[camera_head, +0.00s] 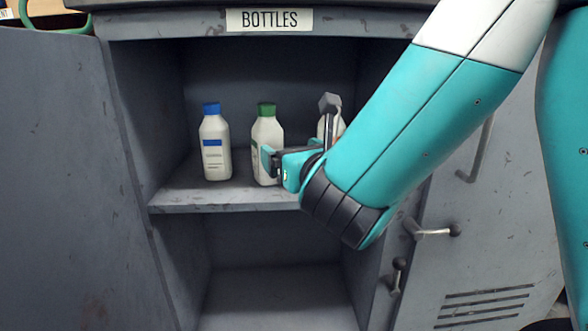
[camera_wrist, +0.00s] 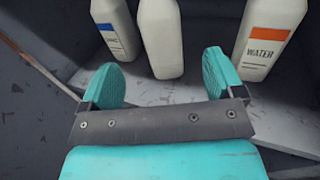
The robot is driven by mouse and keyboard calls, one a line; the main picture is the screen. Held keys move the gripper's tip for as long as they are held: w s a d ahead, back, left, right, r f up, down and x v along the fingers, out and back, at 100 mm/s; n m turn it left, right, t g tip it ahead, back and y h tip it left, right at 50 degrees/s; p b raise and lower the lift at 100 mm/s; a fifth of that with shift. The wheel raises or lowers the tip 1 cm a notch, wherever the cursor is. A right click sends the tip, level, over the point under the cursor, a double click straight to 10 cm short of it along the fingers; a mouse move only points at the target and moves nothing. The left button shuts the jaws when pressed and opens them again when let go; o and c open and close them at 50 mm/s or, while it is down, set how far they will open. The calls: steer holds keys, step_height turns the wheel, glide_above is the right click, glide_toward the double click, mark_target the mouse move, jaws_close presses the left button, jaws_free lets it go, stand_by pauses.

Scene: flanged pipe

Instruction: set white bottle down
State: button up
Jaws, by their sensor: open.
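Three white bottles stand upright on the cabinet's upper shelf (camera_head: 180,200). The left one has a blue cap and blue label (camera_head: 215,146). The middle one has a green cap (camera_head: 267,135). The right one (camera_head: 338,127) is mostly hidden behind my gripper. In the wrist view it has an orange WATER label (camera_wrist: 268,40). My gripper (camera_head: 297,138) is open in front of the shelf. In the wrist view its two teal fingers (camera_wrist: 160,78) are spread and empty. The middle bottle (camera_wrist: 161,38) stands just beyond them, between their directions, apart from both.
A BOTTLES sign (camera_head: 269,20) is on the cabinet's top edge. The open door (camera_head: 60,180) stands at the left. A grey door with handles (camera_head: 490,230) is at the right. The lower compartment (camera_head: 280,290) looks empty. The shelf's front edge is clear at the left.

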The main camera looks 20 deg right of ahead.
steer(key=s+d+f+m+g+h, duration=0.15)
steer(key=s+f+m+g, duration=0.5)
steer(key=m, duration=1.05)
steer(key=s+a+m+g+y, duration=0.2)
steer(key=s+m+g, duration=0.3)
steer(key=s, duration=0.4)
steer(key=s+a+f+m+g+y, duration=0.1)
steer(key=s+a+m+g, duration=0.3)
steer(key=s, duration=0.5)
steer(key=m+g+y, duration=0.1)
steer(key=m+g, duration=0.1)
steer(key=m, duration=0.1)
steer(key=shift+s+m, duration=0.2)
steer(key=shift+m, duration=0.2)
steer(key=shift+g+y, duration=0.25)
